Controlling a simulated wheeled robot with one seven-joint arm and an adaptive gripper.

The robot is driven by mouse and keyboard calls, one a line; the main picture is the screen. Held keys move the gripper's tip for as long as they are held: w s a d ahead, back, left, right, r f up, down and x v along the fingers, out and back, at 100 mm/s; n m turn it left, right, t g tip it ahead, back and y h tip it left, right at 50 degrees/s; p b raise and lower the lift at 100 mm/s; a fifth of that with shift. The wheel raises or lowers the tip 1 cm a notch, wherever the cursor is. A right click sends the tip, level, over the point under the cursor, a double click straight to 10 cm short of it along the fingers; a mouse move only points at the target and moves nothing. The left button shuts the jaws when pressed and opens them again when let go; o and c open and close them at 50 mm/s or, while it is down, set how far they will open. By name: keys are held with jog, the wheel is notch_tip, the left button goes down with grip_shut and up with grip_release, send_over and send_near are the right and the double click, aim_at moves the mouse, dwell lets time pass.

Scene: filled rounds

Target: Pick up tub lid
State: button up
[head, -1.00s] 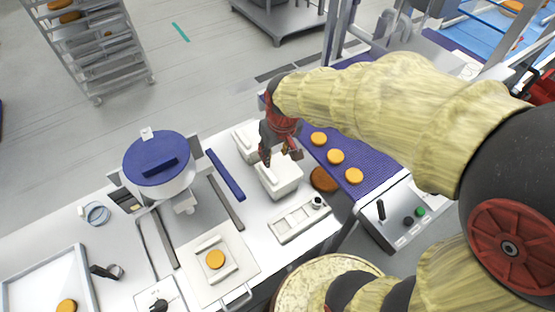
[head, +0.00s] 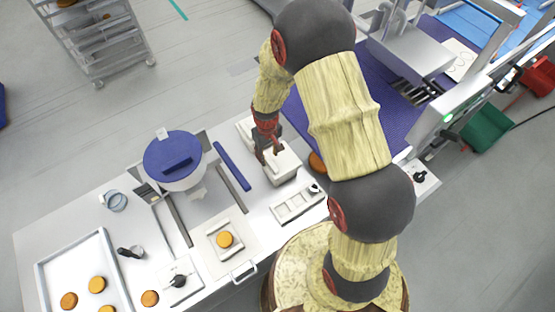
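Two white tubs stand on the white table, close together near its back right corner. The front tub (head: 283,167) shows a pale top, but I cannot make out where a lid ends and the tub begins. The back tub (head: 245,128) is partly hidden behind my gripper. My gripper (head: 269,158) points down at the left part of the front tub's top. Its fingertips look a little apart. I cannot tell whether they touch the lid or hold its edge.
A blue-lidded hopper (head: 173,155) and a blue bar (head: 231,167) stand left of the tubs. A white holder (head: 297,203) lies in front. A tray (head: 52,272) with filled rounds is at far left. A blue conveyor (head: 398,115) runs behind my arm.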

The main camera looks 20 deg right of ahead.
aim_at(270, 162)
jog(key=f, duration=0.4)
jog(key=shift+s+d+f, duration=0.1)
jog(key=shift+d+f, duration=0.1)
jog(key=shift+f, duration=0.05)
jog(key=shift+c, duration=0.4)
jog(key=c, duration=0.7)
grip_shut()
